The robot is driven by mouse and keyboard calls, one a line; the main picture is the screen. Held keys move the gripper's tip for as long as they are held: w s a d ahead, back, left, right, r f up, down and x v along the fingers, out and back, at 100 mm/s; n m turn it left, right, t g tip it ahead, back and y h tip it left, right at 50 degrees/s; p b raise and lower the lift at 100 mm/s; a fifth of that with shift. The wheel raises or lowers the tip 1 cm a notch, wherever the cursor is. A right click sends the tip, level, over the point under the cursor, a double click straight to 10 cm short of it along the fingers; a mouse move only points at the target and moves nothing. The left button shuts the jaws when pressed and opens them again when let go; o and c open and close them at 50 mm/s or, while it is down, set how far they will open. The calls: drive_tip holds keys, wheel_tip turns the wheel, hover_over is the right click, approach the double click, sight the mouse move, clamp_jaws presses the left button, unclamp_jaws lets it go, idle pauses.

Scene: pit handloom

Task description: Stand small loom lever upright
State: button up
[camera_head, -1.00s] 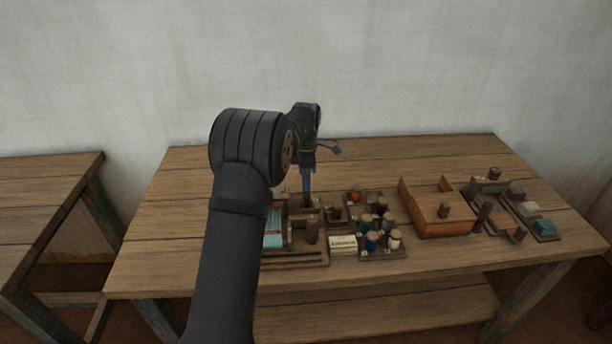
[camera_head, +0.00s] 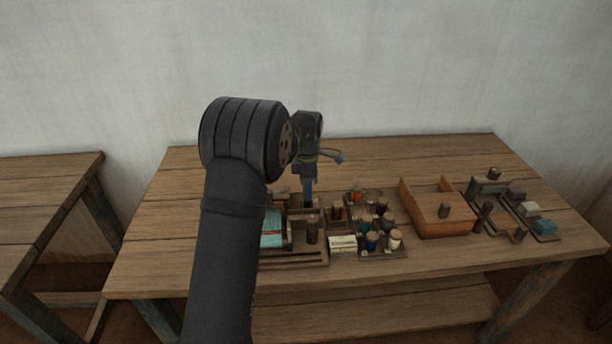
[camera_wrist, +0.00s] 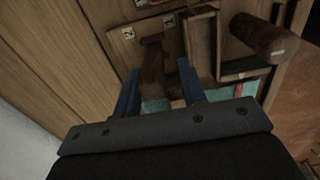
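A small dark wooden piece with a crossbar end, which looks like the loom lever (camera_wrist: 152,65), lies between my fingertips in the wrist view. In the head view my gripper (camera_head: 308,203) points down at the back of the wooden loom tray (camera_head: 290,262). The lever cannot be made out clearly there.
A thick round peg (camera_wrist: 265,38) stands close by on the right in the wrist view. Thread spools (camera_head: 372,240) and a pale labelled block (camera_head: 342,243) sit right of the gripper. An open wooden box (camera_head: 437,225) stands farther right. The table's left part is clear.

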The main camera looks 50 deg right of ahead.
drive_tip(key=shift+w+d, duration=0.1)
drive_tip(key=shift+w, duration=0.05)
drive_tip(key=shift+w+d, duration=0.15)
drive_tip(key=shift+d, duration=0.05)
idle(0.3)
drive_tip(key=shift+o, duration=0.2)
drive_tip(key=shift+o, duration=0.6)
drive_tip(key=shift+r, duration=3.25)
drive_tip(key=shift+f, duration=0.1)
